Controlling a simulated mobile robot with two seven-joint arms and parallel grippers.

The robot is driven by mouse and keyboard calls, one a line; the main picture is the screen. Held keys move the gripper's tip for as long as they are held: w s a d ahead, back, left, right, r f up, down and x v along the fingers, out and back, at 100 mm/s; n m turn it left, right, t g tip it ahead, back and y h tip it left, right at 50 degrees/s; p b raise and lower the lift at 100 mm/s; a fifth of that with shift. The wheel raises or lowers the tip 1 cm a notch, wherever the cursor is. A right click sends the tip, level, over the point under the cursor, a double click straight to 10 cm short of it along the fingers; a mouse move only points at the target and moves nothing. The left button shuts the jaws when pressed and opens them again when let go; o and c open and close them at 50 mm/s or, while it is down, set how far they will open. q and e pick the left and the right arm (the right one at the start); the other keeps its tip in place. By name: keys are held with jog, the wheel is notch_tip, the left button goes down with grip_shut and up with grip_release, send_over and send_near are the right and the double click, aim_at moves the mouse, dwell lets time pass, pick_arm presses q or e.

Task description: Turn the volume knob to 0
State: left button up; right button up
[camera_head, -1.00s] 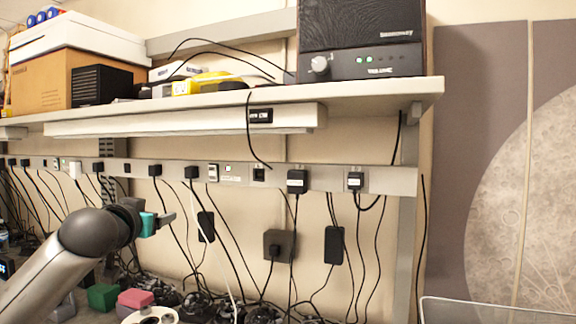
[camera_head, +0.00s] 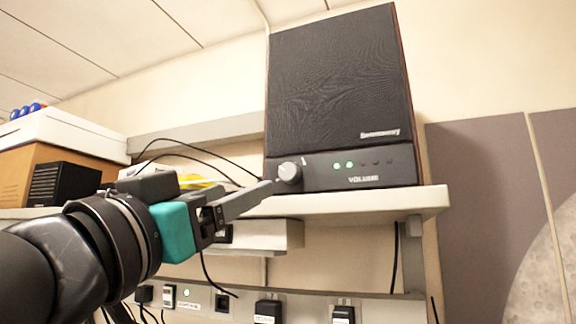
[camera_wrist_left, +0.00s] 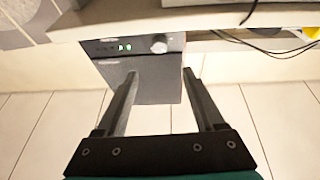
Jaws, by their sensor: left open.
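The silver volume knob (camera_head: 289,172) is on the lower left front of a black speaker (camera_head: 335,90). Two green lights glow to its right, beside several dark ones, above the word VOLUME. My left gripper (camera_head: 266,189) is just left of and slightly below the knob in the head view, its fingers pointing toward it. The wrist view is upside down and shows the knob (camera_wrist_left: 159,45) beyond the gap between the two spread fingers (camera_wrist_left: 160,74). The left gripper is open and empty; I see no clear contact with the knob. My right gripper is not in view.
The speaker stands on a pale shelf (camera_head: 350,201) near its right end. Black cables, a yellow item (camera_head: 205,184) and a cardboard box (camera_head: 50,160) are to the left. A power strip (camera_head: 300,306) with plugs runs below.

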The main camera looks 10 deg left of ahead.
aim_at(286, 172)
pick_arm(q)
jog(key=p+x, duration=0.6)
jog(key=x, duration=0.5)
jog(key=shift+w+r, duration=0.15)
jog(key=shift+w, duration=0.2)
jog(key=shift+p+x, duration=0.45)
jog(key=shift+x, duration=0.35)
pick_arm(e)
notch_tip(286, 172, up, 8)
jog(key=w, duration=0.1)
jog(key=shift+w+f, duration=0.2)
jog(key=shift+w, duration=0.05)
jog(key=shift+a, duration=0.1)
pick_arm(q)
grip_shut()
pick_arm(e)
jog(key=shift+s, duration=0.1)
